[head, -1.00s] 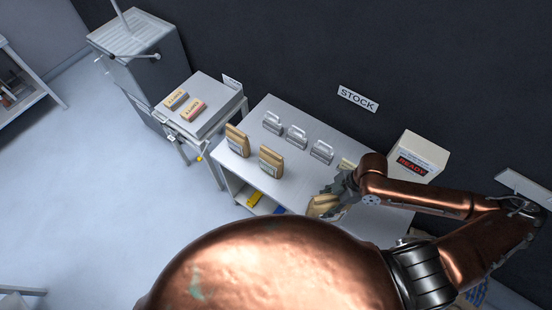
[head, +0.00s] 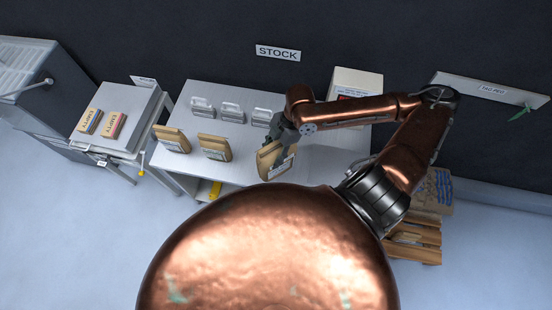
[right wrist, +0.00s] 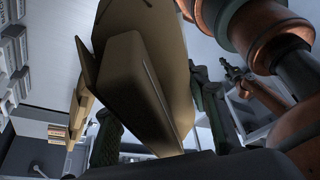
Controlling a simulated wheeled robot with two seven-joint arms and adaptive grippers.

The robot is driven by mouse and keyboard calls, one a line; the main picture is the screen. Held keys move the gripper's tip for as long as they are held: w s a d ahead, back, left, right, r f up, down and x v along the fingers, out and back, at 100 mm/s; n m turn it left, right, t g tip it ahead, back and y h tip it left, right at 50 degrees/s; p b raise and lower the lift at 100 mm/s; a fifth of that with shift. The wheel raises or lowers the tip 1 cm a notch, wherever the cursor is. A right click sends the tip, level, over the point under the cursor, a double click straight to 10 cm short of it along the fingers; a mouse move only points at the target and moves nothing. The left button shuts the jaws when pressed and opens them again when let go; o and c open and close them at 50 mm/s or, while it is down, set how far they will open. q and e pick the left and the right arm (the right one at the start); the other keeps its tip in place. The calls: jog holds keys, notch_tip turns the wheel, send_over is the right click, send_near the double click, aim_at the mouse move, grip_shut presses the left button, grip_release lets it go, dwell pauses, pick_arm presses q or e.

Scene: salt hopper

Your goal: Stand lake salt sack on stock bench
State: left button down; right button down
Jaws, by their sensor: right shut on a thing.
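My right gripper (head: 284,138) is shut on a tan paper sack (head: 268,162) with a pale label, too small to read. The sack is tilted in the head view, at the front right of the stock bench (head: 180,175). I cannot tell whether its base touches the bench top. In the right wrist view the sack (right wrist: 145,95) fills the middle between the two dark fingers. My left gripper is outside the head view; a small dark gripper (right wrist: 234,72) on a copper arm shows behind in the right wrist view, its jaws unclear.
Two similar sacks, one at the left (head: 171,139) and one nearer the middle (head: 214,148), stand along the bench front. Several grey clip-like holders stand behind them. A white box (head: 357,82) is at the back right. A side table (head: 128,98) holds two small blocks marked EMPTY.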

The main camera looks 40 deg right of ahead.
pick_arm(q)
jog(key=shift+s+r+p, duration=0.4)
jog(key=shift+r+p, duration=0.45)
jog(key=shift+p, duration=0.45)
pick_arm(e)
jog(key=w+f, duration=1)
jog(key=shift+w+a+f, duration=0.2)
jog(key=shift+a+f, duration=0.05)
jog(key=shift+f, duration=0.15)
jog(key=c, duration=1.5)
grip_release()
jog(key=shift+s+f, duration=0.2)
jog(key=o, duration=0.4)
jog(key=shift+c, duration=0.2)
